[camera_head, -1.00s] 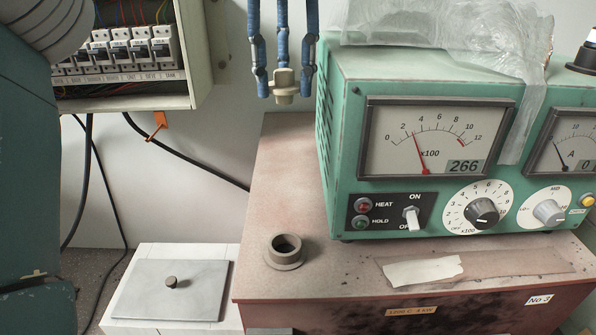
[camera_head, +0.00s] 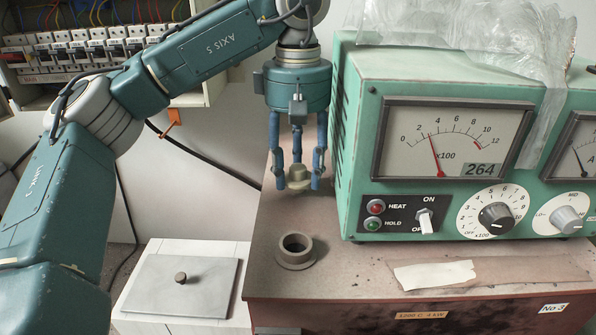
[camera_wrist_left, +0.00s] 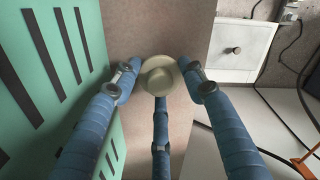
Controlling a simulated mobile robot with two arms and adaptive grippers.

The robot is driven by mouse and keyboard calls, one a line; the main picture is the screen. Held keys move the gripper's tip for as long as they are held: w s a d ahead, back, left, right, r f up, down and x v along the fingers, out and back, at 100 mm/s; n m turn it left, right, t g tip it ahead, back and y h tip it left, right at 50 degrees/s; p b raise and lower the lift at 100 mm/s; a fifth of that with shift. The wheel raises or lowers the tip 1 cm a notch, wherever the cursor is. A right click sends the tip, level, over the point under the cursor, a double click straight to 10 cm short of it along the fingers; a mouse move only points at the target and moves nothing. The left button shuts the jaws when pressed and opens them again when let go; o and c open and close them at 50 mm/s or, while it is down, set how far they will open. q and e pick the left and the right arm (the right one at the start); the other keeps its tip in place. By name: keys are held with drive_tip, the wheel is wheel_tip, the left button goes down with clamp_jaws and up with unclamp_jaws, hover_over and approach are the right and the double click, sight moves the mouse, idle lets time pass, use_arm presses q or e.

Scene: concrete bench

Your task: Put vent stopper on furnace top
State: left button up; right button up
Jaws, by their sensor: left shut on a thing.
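The vent stopper (camera_head: 298,179) is a small beige plug with a wider rim, held upright. My left gripper (camera_head: 297,172) has its blue fingers shut on it, above the back part of the furnace top (camera_head: 272,225), beside the green control box. The stopper also shows between the fingertips in the left wrist view (camera_wrist_left: 160,74). The vent (camera_head: 296,251), a raised beige collar with a dark open hole, stands on the furnace top, nearer the front than the stopper and apart from it. The vent is not visible in the left wrist view. My right gripper is not in view.
The green control box (camera_head: 450,160) with dials stands close right of the gripper, plastic sheeting (camera_head: 500,40) on it. A white block (camera_head: 150,257) with a grey knobbed plate (camera_head: 185,287) stands left of the furnace. A breaker box (camera_head: 60,55) hangs on the wall behind.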

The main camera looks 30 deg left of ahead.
sight(298, 167)
use_arm(q)
drive_tip(key=shift+f, duration=0.55)
drive_tip(key=shift+f, duration=0.1)
drive_tip(key=o, duration=1.2)
drive_tip(key=shift+c, duration=0.2)
wheel_tip(298, 167, up, 12)
drive_tip(key=shift+r, duration=0.2)
drive_tip(key=shift+f, duration=0.1)
